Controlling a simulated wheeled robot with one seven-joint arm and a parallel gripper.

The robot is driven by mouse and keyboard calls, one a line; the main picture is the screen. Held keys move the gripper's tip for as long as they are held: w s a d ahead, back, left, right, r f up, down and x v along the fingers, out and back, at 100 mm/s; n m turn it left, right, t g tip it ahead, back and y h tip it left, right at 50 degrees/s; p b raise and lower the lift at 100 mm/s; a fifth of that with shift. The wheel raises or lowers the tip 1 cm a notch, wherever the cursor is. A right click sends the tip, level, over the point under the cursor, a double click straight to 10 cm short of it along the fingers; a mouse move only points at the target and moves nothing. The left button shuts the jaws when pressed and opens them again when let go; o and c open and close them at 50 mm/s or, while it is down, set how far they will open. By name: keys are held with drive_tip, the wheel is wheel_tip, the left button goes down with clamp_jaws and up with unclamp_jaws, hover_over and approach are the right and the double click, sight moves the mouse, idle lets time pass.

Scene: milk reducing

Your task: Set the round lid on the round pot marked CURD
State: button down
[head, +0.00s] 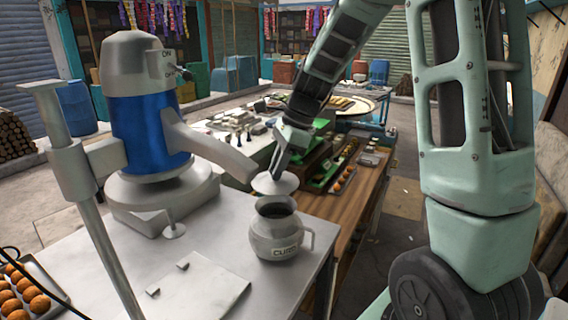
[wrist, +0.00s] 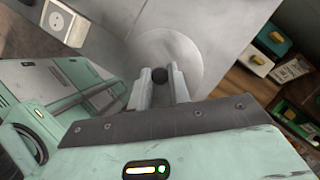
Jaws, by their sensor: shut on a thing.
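The round pot marked CURD (head: 276,243) stands upright on the grey metal table, near its right edge. It is grey with a side handle, and its dark mouth is uncovered. My gripper (head: 279,168) points down and is shut on the dark knob of the round lid (head: 275,185). The lid is a pale disc, held up in the air just above the pot's mouth in the head view, apart from it. In the wrist view my gripper (wrist: 160,78) has the knob between its fingers, with the lid (wrist: 190,50) beyond. The pot cannot be made out there.
A blue and grey machine (head: 150,130) with a spout stands left of the pot. A pale flat board (head: 200,287) lies in front on the table. A tray of round orange food (head: 25,290) is at lower left. A wooden counter (head: 340,210) with goods stands behind right.

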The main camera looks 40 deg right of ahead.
sight(282, 179)
drive_tip(key=shift+f+b, duration=2.65)
drive_tip(key=shift+f, duration=0.5)
drive_tip(key=shift+p, duration=0.45)
drive_tip(key=c, duration=0.7)
unclamp_jaws()
drive_tip(key=shift+c, duration=0.2)
wheel_tip(282, 179, up, 6)
drive_tip(key=p, duration=0.6)
